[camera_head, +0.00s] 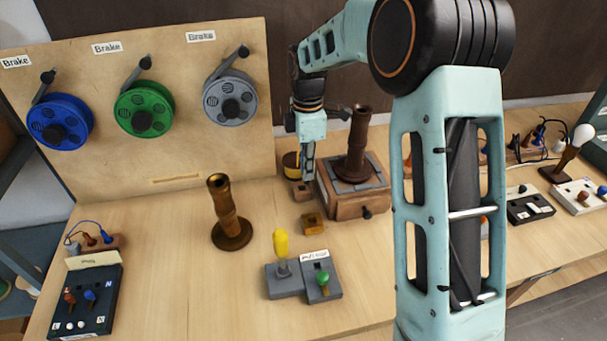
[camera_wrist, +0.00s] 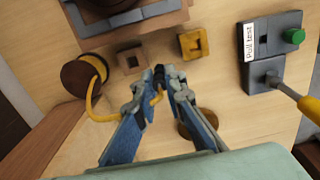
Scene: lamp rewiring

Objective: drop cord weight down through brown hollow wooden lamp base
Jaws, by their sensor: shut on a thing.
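The brown hollow wooden lamp base (camera_head: 357,145) stands upright on a wooden drawer box, right of my gripper (camera_head: 308,178) in the head view. Its foot (camera_wrist: 108,8) shows at the top of the wrist view. My gripper (camera_wrist: 166,80) points down, shut on a small dark cord weight (camera_wrist: 159,75) at the end of a yellow cord (camera_wrist: 102,117). The cord runs from a brown spool (camera_wrist: 80,74), also seen in the head view (camera_head: 291,163). The weight is apart from the lamp base and mostly hidden by the fingers.
A small wooden block (camera_head: 302,191) and a yellow-brown block (camera_head: 313,223) lie near my gripper. A brass-coloured stem (camera_head: 229,212) stands to the left. The pull-test box (camera_head: 303,280) is in front. Three brake reels hang on the back board (camera_head: 180,85).

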